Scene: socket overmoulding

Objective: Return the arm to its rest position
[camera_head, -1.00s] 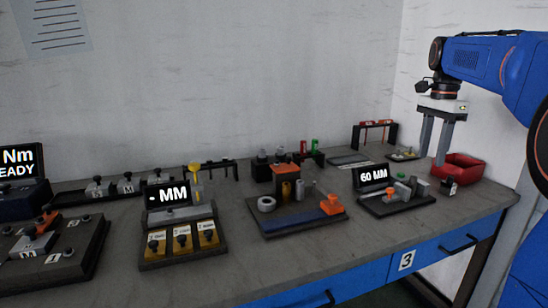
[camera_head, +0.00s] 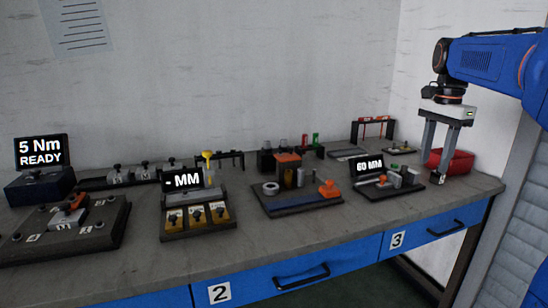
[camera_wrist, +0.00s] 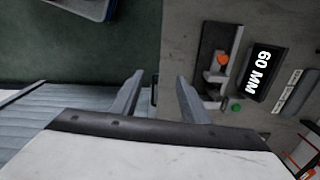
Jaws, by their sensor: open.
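My gripper (camera_head: 437,178) hangs at the right end of the workbench in the head view, with its two grey fingers pointing down. The fingers are apart, with nothing between them. In the wrist view my gripper (camera_wrist: 160,80) shows both fingers spread, with the bench's front edge and the floor behind them. The fingers appear in front of the red bin (camera_head: 456,161), which they partly cover. The fixture with the 60 MM display (camera_head: 366,166) stands to the left of my gripper, and the display also shows in the wrist view (camera_wrist: 262,72).
The grey workbench (camera_head: 330,232) carries several fixtures in a row, including a 5 Nm READY unit (camera_head: 40,152) at the left. Blue drawers (camera_head: 300,272) run along the front. A black rack (camera_head: 374,122) stands at the back right. Dark green floor (camera_wrist: 60,50) shows in the wrist view.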

